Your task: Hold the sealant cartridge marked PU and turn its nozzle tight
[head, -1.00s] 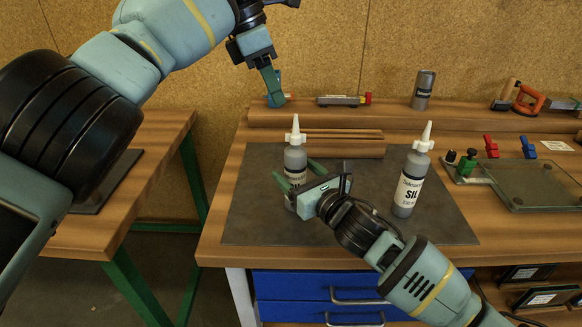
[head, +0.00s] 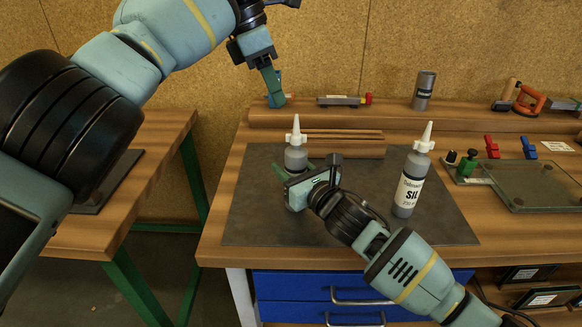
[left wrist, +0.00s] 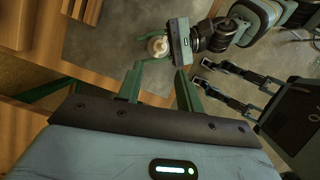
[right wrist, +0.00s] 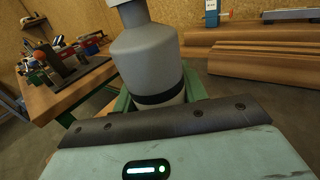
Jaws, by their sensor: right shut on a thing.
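A grey cartridge (head: 297,158) with a white cone nozzle (head: 296,132) stands upright on the dark mat, left of centre. Its label is mostly hidden and I cannot read it. My right gripper (head: 295,173) is shut on its body from the front right; the right wrist view shows the body (right wrist: 150,65) between the green fingers. A second cartridge (head: 409,185), marked SIL, stands upright to the right with its own white nozzle. My left gripper (head: 275,97) is empty, above and behind the held cartridge. Its fingers are apart in the left wrist view (left wrist: 158,84).
The dark mat (head: 256,228) lies on the wooden bench. A wooden block (head: 340,149) lies behind the held cartridge. A raised shelf at the back carries a grey can (head: 423,90) and tools. A glass plate (head: 537,182) and small clamps are at the right.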

